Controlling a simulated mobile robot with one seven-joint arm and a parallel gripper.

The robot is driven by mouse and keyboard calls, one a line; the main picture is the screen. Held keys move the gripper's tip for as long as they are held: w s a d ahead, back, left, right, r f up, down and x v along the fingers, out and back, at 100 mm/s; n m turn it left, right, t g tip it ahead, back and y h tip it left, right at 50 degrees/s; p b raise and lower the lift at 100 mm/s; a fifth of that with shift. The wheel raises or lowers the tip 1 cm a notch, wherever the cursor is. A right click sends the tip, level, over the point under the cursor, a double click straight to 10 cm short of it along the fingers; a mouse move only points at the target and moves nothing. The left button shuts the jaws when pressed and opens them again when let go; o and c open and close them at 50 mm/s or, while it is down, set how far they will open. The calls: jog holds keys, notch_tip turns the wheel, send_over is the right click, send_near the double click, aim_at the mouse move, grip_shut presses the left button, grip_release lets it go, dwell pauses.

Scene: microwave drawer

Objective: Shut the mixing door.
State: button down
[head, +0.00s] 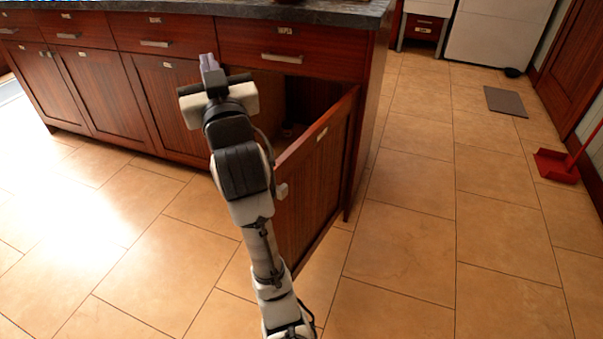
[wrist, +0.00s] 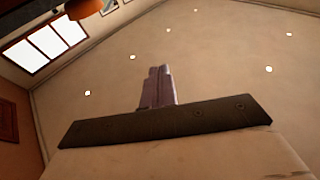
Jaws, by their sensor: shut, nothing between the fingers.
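The open door (head: 318,185) is a dark red-brown wooden panel on the island's right end. It is hinged at its right edge and swung out towards me. A small pale label (head: 322,134), too small to read, sits near its top edge, and a pale knob (head: 282,190) is near its free edge. My gripper (head: 208,62) is shut and empty, raised to the left of the door near the drawer fronts. Its closed fingers also show in the wrist view (wrist: 158,88), pointing towards the ceiling. My arm hides part of the door's free edge and the opening.
The cabinet opening (head: 310,100) is dark inside. A drawer with a bar handle (head: 282,58) is above it, under the dark countertop (head: 300,10). Other cabinet doors (head: 105,85) to the left are shut. Tiled floor (head: 410,220) to the right is clear; a red dustpan (head: 556,165) lies far right.

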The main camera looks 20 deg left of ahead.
jog(key=w+d+f+m+h+p, duration=0.4)
jog(key=w+d+f+h, duration=0.1)
jog(key=w+d, duration=0.6)
jog(key=w+d+f+m+g+h+p, duration=0.15)
jog(key=d+f+m+g+p, duration=0.3)
jog(key=d+f, duration=0.95)
jog(key=m+g+y, duration=0.3)
jog(key=g+y, duration=0.5)
jog(key=y, duration=0.2)
send_near(285, 192)
jog(key=x, duration=0.6)
jog(key=shift+a+p, duration=0.4)
